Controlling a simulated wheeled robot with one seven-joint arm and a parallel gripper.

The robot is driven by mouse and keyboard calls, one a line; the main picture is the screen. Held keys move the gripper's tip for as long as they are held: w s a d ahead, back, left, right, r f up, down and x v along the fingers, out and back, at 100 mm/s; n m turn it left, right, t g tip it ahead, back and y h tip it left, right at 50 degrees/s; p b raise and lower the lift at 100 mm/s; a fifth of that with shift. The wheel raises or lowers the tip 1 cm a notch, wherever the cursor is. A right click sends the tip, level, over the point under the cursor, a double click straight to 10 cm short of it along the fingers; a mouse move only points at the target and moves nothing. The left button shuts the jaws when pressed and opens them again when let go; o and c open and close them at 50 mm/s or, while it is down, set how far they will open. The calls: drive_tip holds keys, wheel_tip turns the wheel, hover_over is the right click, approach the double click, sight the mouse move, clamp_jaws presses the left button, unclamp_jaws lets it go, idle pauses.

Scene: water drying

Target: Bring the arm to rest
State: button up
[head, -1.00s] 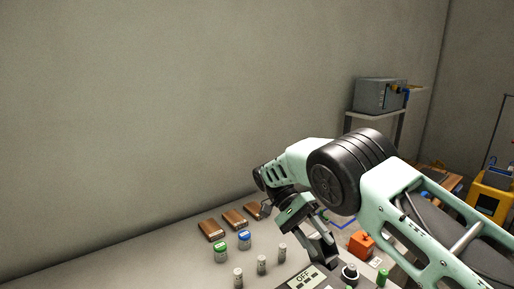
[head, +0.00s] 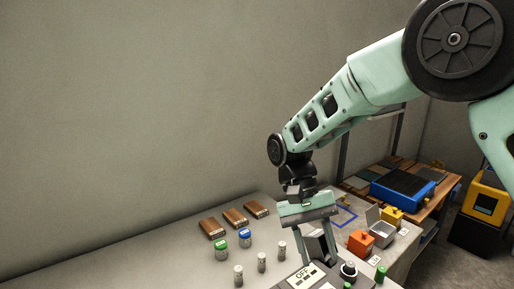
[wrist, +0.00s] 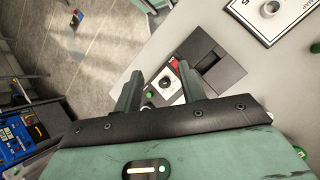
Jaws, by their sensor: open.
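My gripper (head: 316,238) is open, pointing down over the table close to the back of a grey device (head: 292,284) with an "OFF" display. In the wrist view, my gripper (wrist: 162,80) has its two green fingers apart, with nothing held between them. My arm is raised and reaches in from the right. Whether a fingertip touches the device cannot be told.
Several small vials (head: 262,262), a green-capped jar (head: 220,252), a blue-capped jar (head: 244,238) and brown blocks (head: 234,217) stand left of my gripper. An orange box (head: 361,244) and open metal box (head: 382,234) are to the right. Free room lies above the table.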

drive_tip(key=s+d+r+n+t+y, duration=0.1)
drive_tip(key=s+n+t, duration=0.2)
drive_tip(key=s, duration=0.7)
drive_tip(key=s+d+r+n+t+y, duration=0.1)
drive_tip(key=s+n+t+y, duration=0.1)
drive_tip(key=s+n, duration=0.3)
drive_tip(key=s+t, duration=0.1)
drive_tip(key=s, duration=0.3)
drive_tip(key=shift+s+d+r, duration=0.2)
drive_tip(key=shift+s+d, duration=0.1)
drive_tip(key=shift+s, duration=0.1)
idle(0.8)
